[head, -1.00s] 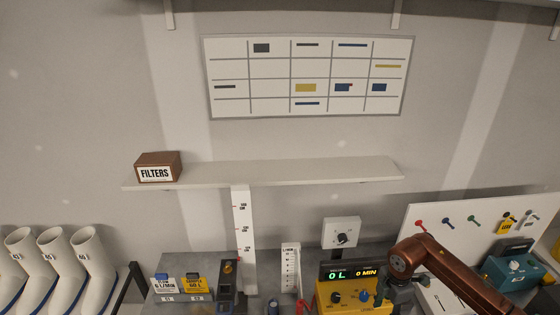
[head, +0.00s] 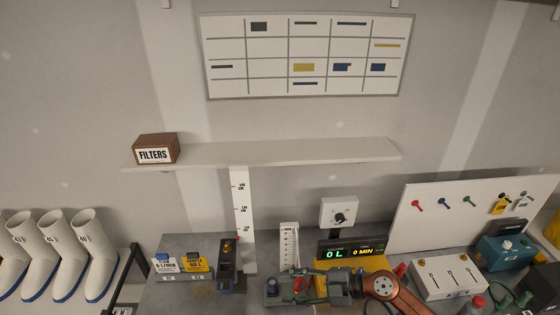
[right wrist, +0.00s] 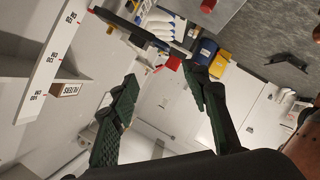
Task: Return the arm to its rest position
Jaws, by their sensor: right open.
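My right arm, copper-coloured, comes in from the lower right in the head view. Its dark green right gripper (head: 296,285) points left over the bench, in front of the yellow unit (head: 368,264) with the lit "0 L" and "0 MIN" display, and partly hides it. In the right wrist view the two fingers of the right gripper (right wrist: 161,74) stand well apart with nothing held between them. A small red item (head: 299,285) shows by the fingers in the head view; I cannot tell whether they touch it. My left gripper is not in view.
A white shelf (head: 280,152) with a FILTERS box (head: 155,149) runs along the wall. A vertical scale (head: 242,215) stands beneath it. Blue and yellow cards (head: 194,262) are at bench left. A white box (head: 447,277) and a teal case (head: 500,252) are at right. White boots (head: 45,255) stand left.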

